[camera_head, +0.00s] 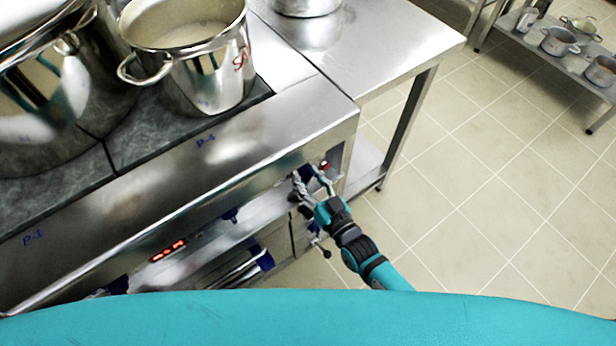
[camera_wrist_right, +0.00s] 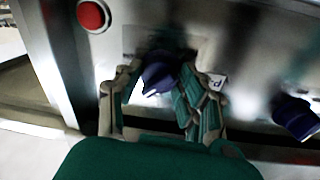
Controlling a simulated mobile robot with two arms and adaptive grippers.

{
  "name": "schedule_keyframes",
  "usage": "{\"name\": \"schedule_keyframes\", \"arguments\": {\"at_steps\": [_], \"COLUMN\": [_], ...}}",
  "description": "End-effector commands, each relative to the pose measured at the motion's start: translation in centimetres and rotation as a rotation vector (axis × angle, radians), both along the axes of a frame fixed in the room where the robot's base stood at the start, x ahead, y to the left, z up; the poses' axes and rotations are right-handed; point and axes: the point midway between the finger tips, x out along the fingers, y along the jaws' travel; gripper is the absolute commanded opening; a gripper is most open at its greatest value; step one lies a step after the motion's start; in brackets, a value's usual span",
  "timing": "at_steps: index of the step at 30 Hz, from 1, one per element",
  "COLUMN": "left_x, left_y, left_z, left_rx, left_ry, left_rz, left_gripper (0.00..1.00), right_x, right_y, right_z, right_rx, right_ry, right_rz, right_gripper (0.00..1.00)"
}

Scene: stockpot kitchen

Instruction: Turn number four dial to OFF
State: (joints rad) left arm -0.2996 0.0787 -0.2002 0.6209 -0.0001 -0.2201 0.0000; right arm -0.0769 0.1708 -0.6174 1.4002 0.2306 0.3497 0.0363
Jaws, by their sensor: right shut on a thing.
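The dial (camera_wrist_right: 160,76) is a dark blue knob on the stove's steel front panel, near its right end. In the right wrist view it sits between the fingers of my right gripper (camera_wrist_right: 158,82). My right gripper (camera_head: 313,180) is shut on this dial, with one finger on each side of it. In the head view the fingers mostly cover the dial. The dial's pointer and its markings cannot be read; a partly covered label shows behind the fingers. My left gripper is not in view.
A red button (camera_wrist_right: 92,15) sits near the held dial. Another blue dial (camera_wrist_right: 296,115) is on the same panel; a red display (camera_head: 169,250) is further left. A steel pot (camera_head: 215,75) stands on the stove. Open tiled floor (camera_head: 480,190) lies to the right.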

Motion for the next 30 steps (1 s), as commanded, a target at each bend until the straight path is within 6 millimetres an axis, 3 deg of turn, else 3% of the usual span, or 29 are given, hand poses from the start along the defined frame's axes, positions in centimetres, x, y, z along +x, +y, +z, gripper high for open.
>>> {"name": "schedule_keyframes", "arguments": {"at_steps": [18, 30], "left_x": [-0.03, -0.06], "left_y": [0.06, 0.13], "left_z": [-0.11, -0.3], "left_rx": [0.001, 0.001], "left_ry": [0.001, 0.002], "left_rz": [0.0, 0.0], "left_gripper": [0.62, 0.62], "right_x": [0.04, 0.02], "right_y": [-0.1, -0.09], "right_z": [-0.16, -0.17], "right_rx": [-0.443, -0.594], "right_ry": [-0.321, -0.432], "right_rz": [-0.001, 0.0], "right_gripper": [0.06, 0.06]}}
